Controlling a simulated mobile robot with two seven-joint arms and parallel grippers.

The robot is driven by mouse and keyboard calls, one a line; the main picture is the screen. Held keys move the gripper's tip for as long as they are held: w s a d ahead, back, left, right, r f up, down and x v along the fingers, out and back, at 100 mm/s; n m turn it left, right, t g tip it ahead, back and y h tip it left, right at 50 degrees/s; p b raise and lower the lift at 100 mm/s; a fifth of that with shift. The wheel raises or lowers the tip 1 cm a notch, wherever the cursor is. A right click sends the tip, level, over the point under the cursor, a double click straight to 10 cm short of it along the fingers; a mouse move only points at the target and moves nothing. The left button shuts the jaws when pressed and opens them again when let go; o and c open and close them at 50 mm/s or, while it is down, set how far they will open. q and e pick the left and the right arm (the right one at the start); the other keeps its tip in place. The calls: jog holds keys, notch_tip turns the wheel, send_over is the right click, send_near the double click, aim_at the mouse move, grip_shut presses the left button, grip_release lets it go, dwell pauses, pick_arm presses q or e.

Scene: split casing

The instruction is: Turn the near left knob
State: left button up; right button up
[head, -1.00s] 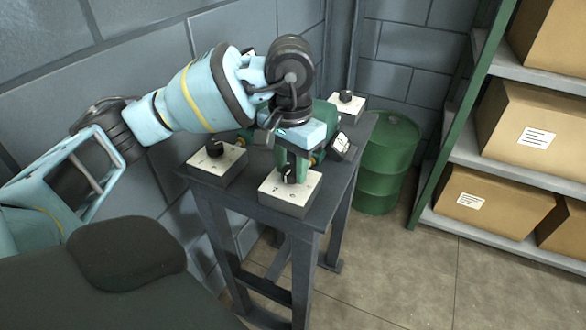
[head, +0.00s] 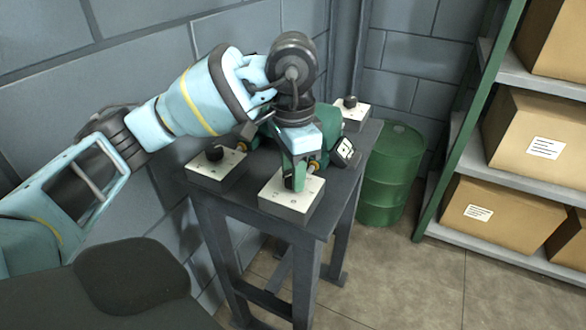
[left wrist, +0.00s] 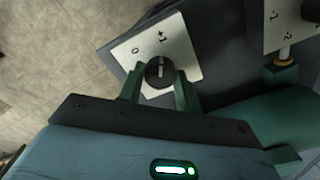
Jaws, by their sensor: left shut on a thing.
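The knob nearest me is a black dial on a white-topped box (head: 290,204) at the table's near corner. My left gripper (head: 297,184) points down on this box, its green fingers hiding most of the knob in the head view. In the left wrist view the knob (left wrist: 160,70) sits between the two fingers of my left gripper (left wrist: 158,80), which is shut on it. Its pale pointer line points up towards the "+1" mark, with "0" to its left. My right gripper is not in view.
Another black knob (head: 214,152) on a white box stands to the left, and one more (head: 350,102) at the far corner. A green drum (head: 392,172) and shelves of cartons stand right.

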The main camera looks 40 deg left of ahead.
pick_arm(q)
jog(key=o, duration=1)
notch_tip(320, 180, up, 7)
jog(key=shift+r+p, duration=0.1)
jog(key=shift+p, duration=0.75)
jog(key=shift+r, duration=0.35)
